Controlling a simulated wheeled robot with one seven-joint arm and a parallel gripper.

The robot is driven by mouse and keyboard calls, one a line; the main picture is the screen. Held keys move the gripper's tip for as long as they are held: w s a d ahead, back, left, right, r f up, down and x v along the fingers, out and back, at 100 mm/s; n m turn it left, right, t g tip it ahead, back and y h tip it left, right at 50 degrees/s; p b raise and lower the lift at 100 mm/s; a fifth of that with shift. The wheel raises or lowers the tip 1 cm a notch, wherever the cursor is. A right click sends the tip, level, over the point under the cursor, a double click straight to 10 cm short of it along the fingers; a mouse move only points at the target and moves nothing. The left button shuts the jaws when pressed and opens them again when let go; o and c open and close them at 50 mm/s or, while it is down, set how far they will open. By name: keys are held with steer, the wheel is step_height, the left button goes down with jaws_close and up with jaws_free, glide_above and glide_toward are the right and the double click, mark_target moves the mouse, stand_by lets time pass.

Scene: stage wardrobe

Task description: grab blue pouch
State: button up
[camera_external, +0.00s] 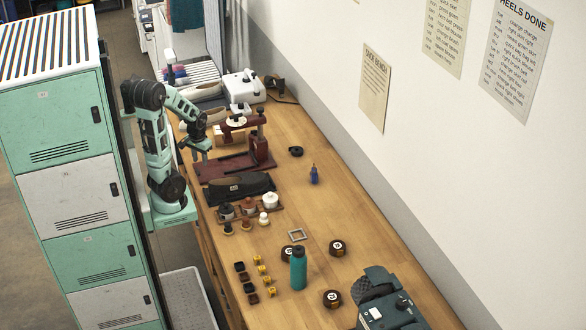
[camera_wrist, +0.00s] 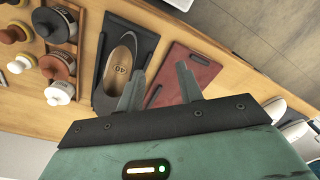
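No thing that I can clearly name a blue pouch shows. A small blue item (camera_external: 314,174) with a narrow dark top stands on the right part of the bench; it looks more like a bottle. A dark grey, flat holder or pouch (camera_external: 240,188) lies nearer my arm; in the wrist view the dark holder (camera_wrist: 106,40) has a tan-lined shoe (camera_wrist: 122,58) in it. My gripper (camera_external: 203,158) is above the bench's left edge, near the dark red stand. In the wrist view my gripper (camera_wrist: 158,82) has its fingers apart with nothing between them.
The dark red stand (camera_external: 262,150) rises behind the holder, its base (camera_wrist: 190,72) beside it. Jars (camera_external: 270,200) stand in front. A teal bottle (camera_external: 298,268), round tins (camera_external: 337,247) and a dark machine (camera_external: 388,300) are nearer. Lockers (camera_external: 75,190) stand left. The bench's right middle is mostly clear.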

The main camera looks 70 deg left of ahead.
steer(key=shift+c, duration=0.8)
